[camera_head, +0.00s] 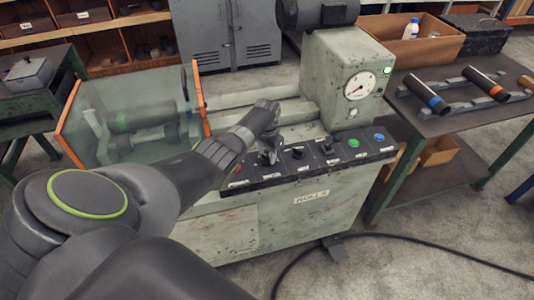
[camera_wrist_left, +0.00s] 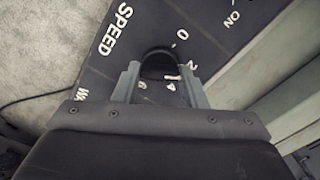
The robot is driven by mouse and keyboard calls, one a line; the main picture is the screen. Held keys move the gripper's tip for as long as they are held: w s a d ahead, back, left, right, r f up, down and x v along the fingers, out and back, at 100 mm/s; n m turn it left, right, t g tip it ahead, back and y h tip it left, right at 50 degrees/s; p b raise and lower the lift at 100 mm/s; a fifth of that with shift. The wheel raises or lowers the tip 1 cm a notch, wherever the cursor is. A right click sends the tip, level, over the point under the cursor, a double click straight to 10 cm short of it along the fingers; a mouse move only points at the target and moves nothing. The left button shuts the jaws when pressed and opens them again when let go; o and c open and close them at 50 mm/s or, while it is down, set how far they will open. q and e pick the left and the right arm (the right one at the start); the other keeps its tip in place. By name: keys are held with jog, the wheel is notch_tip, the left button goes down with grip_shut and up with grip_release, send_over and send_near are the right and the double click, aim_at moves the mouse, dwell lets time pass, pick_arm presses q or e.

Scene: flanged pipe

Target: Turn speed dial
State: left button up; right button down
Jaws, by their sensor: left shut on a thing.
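The speed dial is a dark round knob (camera_wrist_left: 160,65) on the black control panel (camera_wrist_left: 110,75), beside the white word SPEED and numbers such as 0 and 2. My left gripper (camera_wrist_left: 160,85) has its two grey fingers on either side of the knob and is shut on it. In the head view the left gripper (camera_head: 268,152) is at the left part of the panel (camera_head: 330,157), and the wrist and fingers hide the dial there. My right gripper does not show in either view.
The green-grey machine (camera_head: 270,228) carries a gauge (camera_head: 359,85), a green button (camera_head: 353,143), a blue button (camera_head: 379,137) and other black knobs (camera_head: 297,153). A clear orange-edged guard (camera_head: 135,115) stands left. A side table (camera_head: 450,122) holds dark pipes (camera_head: 427,94). A cable (camera_head: 420,243) crosses the floor.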

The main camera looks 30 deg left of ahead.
aim_at(267, 156)
pick_arm(q)
jog(key=m, duration=0.6)
jog(key=shift+m, duration=0.3)
jog(key=m, duration=0.5)
jog(key=shift+m, duration=0.4)
jog(key=o, duration=1)
jog(key=shift+r, duration=0.15)
jog(key=shift+r, duration=0.3)
notch_tip(267, 156, up, 17)
jog(key=b, duration=0.1)
jog(key=shift+f, duration=0.2)
